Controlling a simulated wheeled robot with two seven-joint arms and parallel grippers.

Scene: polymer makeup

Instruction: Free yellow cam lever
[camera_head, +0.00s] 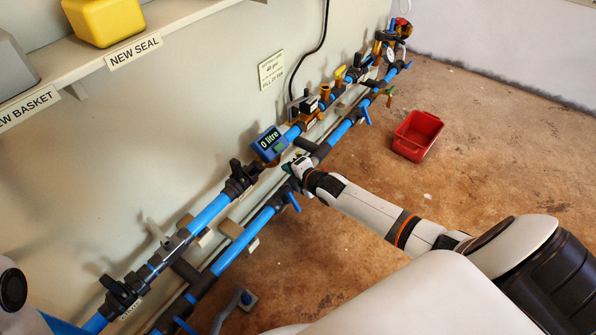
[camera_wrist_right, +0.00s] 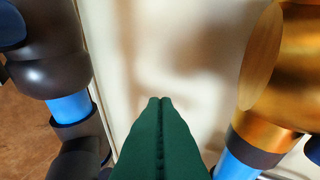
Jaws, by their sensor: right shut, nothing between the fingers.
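Two yellow parts stand up from the upper blue pipe in the head view: a bright yellow lever-like part (camera_head: 340,74) and a golden-yellow fitting (camera_head: 325,92). I cannot tell for sure which is the cam lever. My right gripper (camera_head: 287,167) is at the pipes, below the blue meter and apart from both yellow parts. In the right wrist view its green fingers (camera_wrist_right: 160,101) are shut together and empty, pointing at the pale wall between two pipe runs. A large brass fitting (camera_wrist_right: 270,75) is close on the right there. My left gripper is out of view.
The blue meter (camera_head: 269,143) reads "0 litre". Blue pipes (camera_head: 208,215) with dark valves run along the wall. A dark fitting (camera_wrist_right: 45,55) flanks the fingers on the left. A red crate (camera_head: 417,134) stands on open brown floor. A shelf (camera_head: 85,55) juts out upper left.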

